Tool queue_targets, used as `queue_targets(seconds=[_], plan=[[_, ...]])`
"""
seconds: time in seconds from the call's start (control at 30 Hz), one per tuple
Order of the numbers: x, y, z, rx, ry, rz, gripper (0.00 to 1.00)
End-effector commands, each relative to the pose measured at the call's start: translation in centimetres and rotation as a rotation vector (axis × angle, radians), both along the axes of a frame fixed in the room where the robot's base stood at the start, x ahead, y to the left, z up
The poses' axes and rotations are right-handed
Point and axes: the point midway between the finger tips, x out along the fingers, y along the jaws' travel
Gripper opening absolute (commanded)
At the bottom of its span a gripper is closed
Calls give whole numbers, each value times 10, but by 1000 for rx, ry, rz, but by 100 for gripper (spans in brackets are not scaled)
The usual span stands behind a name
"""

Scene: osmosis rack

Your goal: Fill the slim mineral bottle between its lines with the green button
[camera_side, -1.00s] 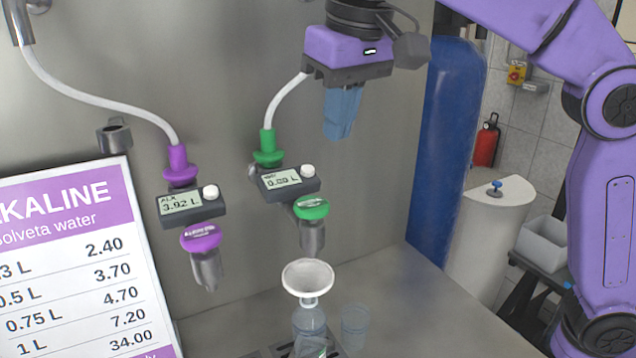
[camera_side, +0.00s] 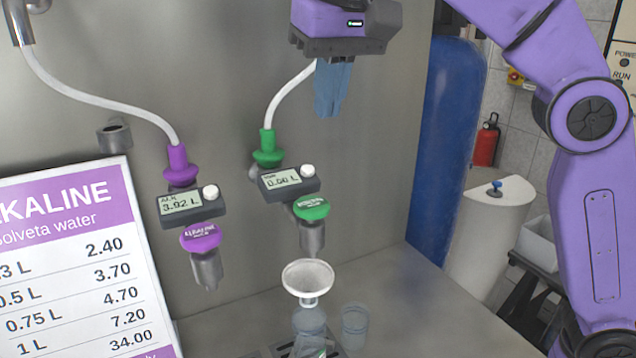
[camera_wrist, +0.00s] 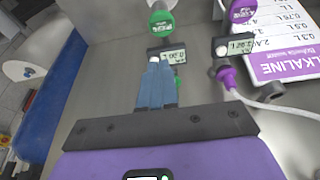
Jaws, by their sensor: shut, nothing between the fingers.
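The slim clear bottle (camera_side: 309,322) stands upright at the bottom of the side view, with a white funnel (camera_side: 308,278) in its mouth. Both are under the nozzle (camera_side: 312,238) below the green button (camera_side: 312,208). The green button also shows at the top of the wrist view (camera_wrist: 160,20). The green-side meter (camera_side: 288,181) reads about 0.00 L. My gripper (camera_side: 327,112) is shut and empty, above and a little right of the green button and apart from it. Its blue fingers (camera_wrist: 155,88) are together in the wrist view. The bottle's lines and water level cannot be made out.
A purple button (camera_side: 201,237) with its own nozzle and a meter (camera_side: 190,205) reading 3.92 L is to the left. A clear cup (camera_side: 355,325) stands right of the bottle. A price board (camera_side: 75,260) is at the left, a blue cylinder (camera_side: 447,140) at the right.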

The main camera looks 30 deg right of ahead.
Motion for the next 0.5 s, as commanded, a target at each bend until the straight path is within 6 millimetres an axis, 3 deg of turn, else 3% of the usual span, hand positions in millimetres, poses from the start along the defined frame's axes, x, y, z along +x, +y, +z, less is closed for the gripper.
queue_targets(seconds=[0.5], plan=[[12, -1, -42, -1, 2, 0, 0]])
